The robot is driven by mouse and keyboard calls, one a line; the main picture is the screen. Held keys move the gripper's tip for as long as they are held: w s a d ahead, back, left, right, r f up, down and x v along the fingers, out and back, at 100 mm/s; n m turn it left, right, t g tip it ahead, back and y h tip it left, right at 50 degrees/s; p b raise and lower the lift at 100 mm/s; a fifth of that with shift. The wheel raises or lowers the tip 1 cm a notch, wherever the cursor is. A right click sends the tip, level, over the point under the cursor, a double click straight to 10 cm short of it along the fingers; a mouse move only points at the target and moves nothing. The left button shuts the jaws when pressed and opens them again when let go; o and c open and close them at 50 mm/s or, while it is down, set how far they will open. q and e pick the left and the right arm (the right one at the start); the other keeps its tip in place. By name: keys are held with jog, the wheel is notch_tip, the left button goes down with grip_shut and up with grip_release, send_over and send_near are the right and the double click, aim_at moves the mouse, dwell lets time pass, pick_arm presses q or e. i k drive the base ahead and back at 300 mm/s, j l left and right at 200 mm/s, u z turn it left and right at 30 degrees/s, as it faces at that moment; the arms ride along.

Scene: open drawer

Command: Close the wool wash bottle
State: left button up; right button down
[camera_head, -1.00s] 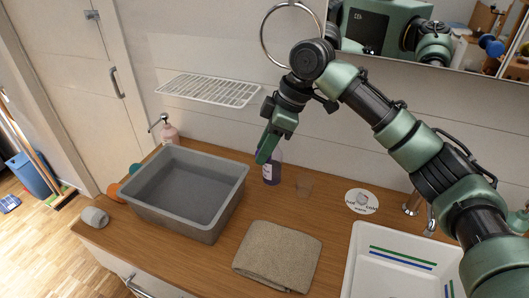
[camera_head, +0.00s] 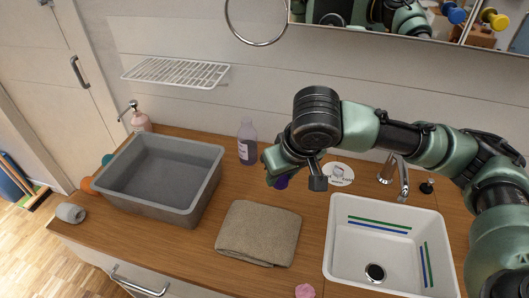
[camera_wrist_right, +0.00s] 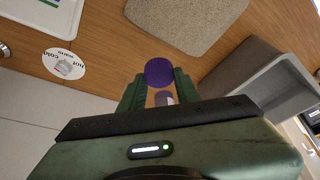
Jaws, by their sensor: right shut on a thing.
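The wool wash bottle (camera_head: 247,142) stands upright on the wooden counter near the wall, right of the grey basin. It is clear with purple liquid, and its narrow neck shows no cap. My right gripper (camera_head: 279,177) is in front and to the right of it, apart from it. The gripper is shut on a round purple cap (camera_head: 281,182). In the right wrist view the cap (camera_wrist_right: 158,71) sits between the fingertips, with what looks like part of the bottle (camera_wrist_right: 163,98) behind it. My left gripper is not in view.
The grey basin (camera_head: 206,185) stands left of the bottle and a folded beige towel (camera_head: 258,232) lies in front. A white sink (camera_head: 338,250) with a tap (camera_head: 403,180) is at right. A wire shelf (camera_head: 175,72) hangs above. A pink object (camera_head: 305,290) is at the front.

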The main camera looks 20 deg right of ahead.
aim_at(247, 134)
jog(key=k+l, duration=0.4)
jog(key=k, duration=0.15)
jog(key=k+l, duration=0.45)
jog(key=z, duration=1.35)
jog(key=k+l, duration=0.05)
